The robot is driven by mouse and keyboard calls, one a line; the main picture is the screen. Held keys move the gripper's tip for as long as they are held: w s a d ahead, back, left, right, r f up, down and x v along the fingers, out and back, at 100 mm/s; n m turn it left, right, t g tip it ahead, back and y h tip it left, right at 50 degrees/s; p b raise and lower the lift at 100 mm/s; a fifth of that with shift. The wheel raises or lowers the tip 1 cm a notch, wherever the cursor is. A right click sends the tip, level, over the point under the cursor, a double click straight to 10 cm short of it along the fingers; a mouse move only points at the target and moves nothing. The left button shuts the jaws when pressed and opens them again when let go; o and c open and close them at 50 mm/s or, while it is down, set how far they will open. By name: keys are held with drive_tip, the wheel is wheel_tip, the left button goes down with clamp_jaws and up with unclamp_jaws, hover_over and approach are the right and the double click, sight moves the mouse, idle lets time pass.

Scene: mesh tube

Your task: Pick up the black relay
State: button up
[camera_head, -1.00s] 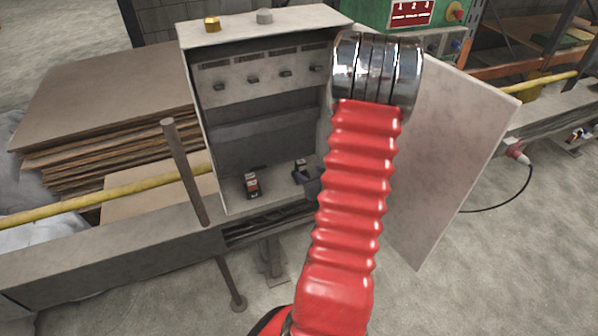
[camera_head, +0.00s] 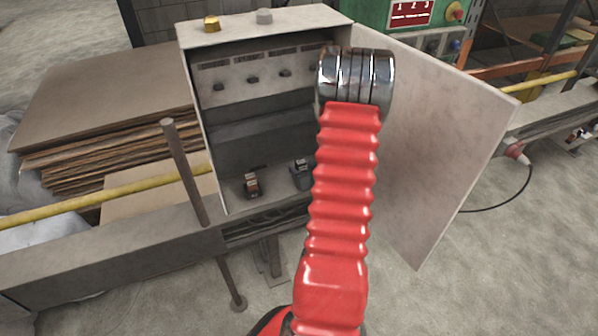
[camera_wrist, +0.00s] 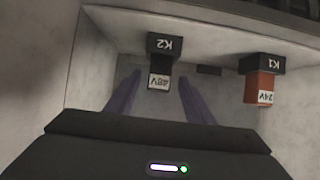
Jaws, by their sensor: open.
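The black relay (camera_wrist: 160,70) carries a white 48V label and sits at the black K2 block (camera_wrist: 164,43); the lettering appears upside down in the wrist view. My gripper (camera_wrist: 158,88) is open, with its purple fingers on either side of the relay in the picture and visible gaps on both sides. Contact is not visible, and the depth between fingertips and relay is hard to judge. In the head view the black relay (camera_head: 299,171) is at the cabinet floor, beside my red arm sleeve, which hides most of my gripper.
An orange relay (camera_wrist: 262,87) labelled 24V is at the K1 block (camera_wrist: 262,63), to the right. The grey cabinet (camera_head: 262,143) encloses the relays with walls and a row of knobs above. Its open door (camera_head: 450,150) stands right of my arm.

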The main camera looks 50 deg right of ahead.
sight(302, 167)
drive_tip(key=shift+x, duration=1.55)
drive_tip(key=c, duration=1.1)
drive_tip(key=shift+r, duration=0.15)
drive_tip(key=shift+c, duration=0.2)
drive_tip(key=shift+r, duration=4.95)
